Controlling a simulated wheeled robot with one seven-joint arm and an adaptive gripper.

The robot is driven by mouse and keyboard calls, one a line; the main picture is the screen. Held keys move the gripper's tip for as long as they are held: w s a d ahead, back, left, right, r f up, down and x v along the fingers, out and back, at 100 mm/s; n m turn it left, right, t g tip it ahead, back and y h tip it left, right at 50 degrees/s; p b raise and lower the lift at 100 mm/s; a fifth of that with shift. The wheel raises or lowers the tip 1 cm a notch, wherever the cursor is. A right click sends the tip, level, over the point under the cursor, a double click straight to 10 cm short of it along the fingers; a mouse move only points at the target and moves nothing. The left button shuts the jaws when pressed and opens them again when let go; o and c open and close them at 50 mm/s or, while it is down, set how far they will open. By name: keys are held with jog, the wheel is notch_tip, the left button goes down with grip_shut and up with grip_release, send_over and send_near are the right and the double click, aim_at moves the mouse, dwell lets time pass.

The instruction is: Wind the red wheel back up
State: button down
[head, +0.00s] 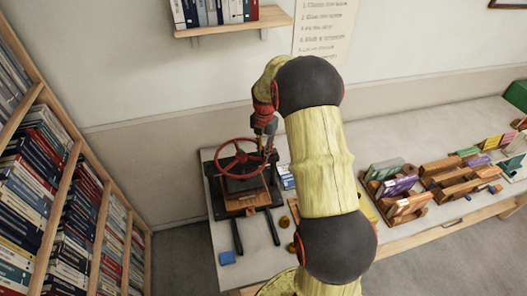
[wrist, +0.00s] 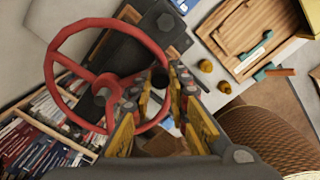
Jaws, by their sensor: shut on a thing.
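The red wheel (head: 217,163) sits on top of a black press (head: 217,199) at the near-left end of the table. In the wrist view the wheel (wrist: 53,72) fills the left, with its rim running in between my fingers. My gripper (head: 263,150) is at the wheel's right side in the head view, coming down from above. In the wrist view my gripper (wrist: 162,108) is shut on the red wheel, near a dark round knob (wrist: 160,78). The exact contact is partly hidden by the fingers.
A tall bookcase (head: 65,170) stands left of the press. Small yellow knobs (wrist: 206,66) and wooden book racks (head: 405,207) lie right. A wall shelf (head: 232,24) hangs above.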

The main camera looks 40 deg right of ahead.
jog(key=c, duration=1.7)
grip_release()
notch_tip(320, 180, up, 12)
jog(key=shift+r, duration=0.1)
